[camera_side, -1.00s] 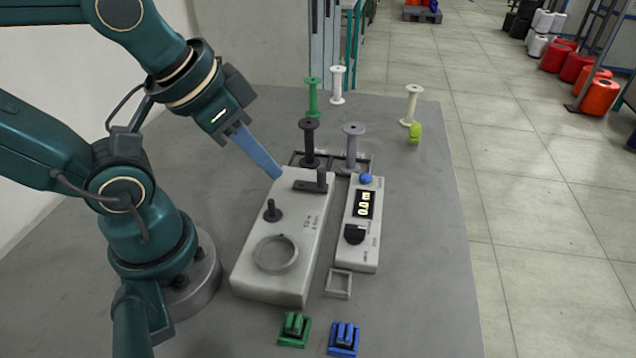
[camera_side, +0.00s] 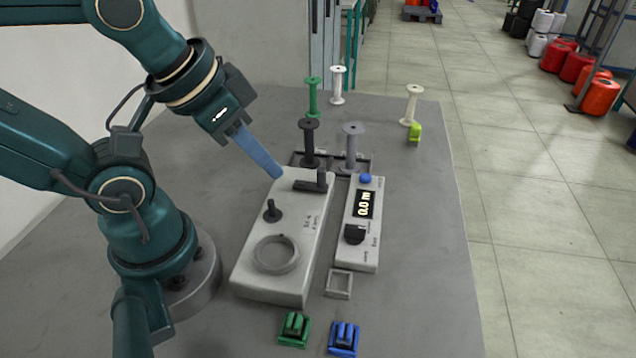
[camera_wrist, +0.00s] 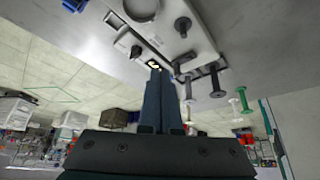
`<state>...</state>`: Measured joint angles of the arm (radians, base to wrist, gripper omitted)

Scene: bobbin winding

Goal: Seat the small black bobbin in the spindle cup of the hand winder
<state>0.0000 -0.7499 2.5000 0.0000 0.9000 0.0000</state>
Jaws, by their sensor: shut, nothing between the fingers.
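The black bobbin (camera_side: 309,146) stands upright in a dark frame behind the hand winder (camera_side: 255,283). It also shows in the wrist view (camera_wrist: 216,82). The winder is a pale box with a round raised ring (camera_side: 275,254), which looks like the spindle cup and appears empty. A black knob (camera_side: 272,212) and a dark crank-like bar (camera_side: 312,184) are also on its top. My gripper (camera_side: 278,174) is shut and empty, its blue fingers pointing down at the winder's back left edge, below and left of the black bobbin in the picture. Whether the tips touch the winder cannot be told.
A grey bobbin (camera_side: 352,148) stands right beside the black one. Green (camera_side: 313,98), white (camera_side: 338,86) and cream (camera_side: 413,105) bobbins stand farther back. A counter box (camera_side: 367,255) reading 0.0 m lies right of the winder. Green (camera_side: 294,328) and blue (camera_side: 345,337) clips sit in front.

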